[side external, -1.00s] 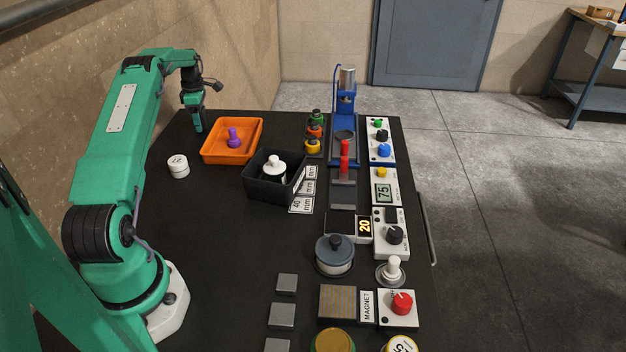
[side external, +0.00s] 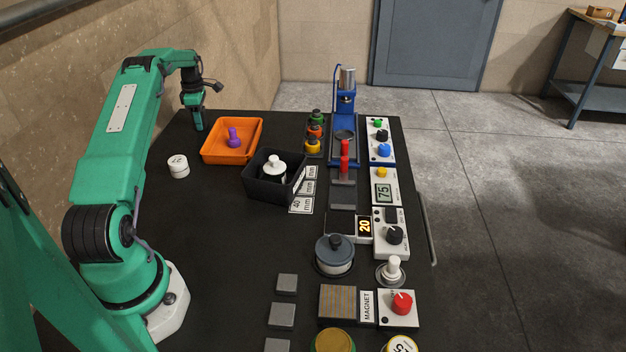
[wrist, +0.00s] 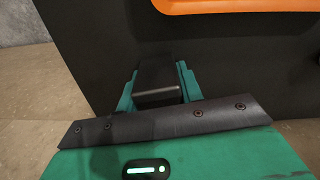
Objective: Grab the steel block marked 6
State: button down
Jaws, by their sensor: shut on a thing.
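My gripper (side external: 198,125) is at the far left of the black table, just left of the orange tray. In the wrist view my gripper (wrist: 158,95) is shut on a dark block (wrist: 158,75), which sits between the green fingers. No number shows on its visible faces, so I cannot tell if it is the block marked 6. In the side view the fingers hide it. Grey steel blocks lie at the near side of the table: one (side external: 287,283), another (side external: 281,315) and a third (side external: 277,345) cut by the frame edge. I can read no marks on them.
The orange tray (side external: 256,131) holds a purple knobbed weight (side external: 234,138). A black bin (side external: 252,186) holds a white knobbed piece (side external: 273,166). A white cylinder (side external: 178,166) stands left. A blue press (side external: 345,125) and control boxes line the right. The table's left middle is clear.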

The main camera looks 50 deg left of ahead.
jog(key=shift+a+r, duration=0.1)
jog(key=shift+r, duration=0.25)
jog(key=shift+r, duration=1.85)
jog(key=w+d+r, duration=0.4)
jog(key=d+r, duration=0.3)
jog(key=d, duration=0.3)
jog(key=shift+w+d, duration=0.3)
jog(key=shift+d, duration=0.1)
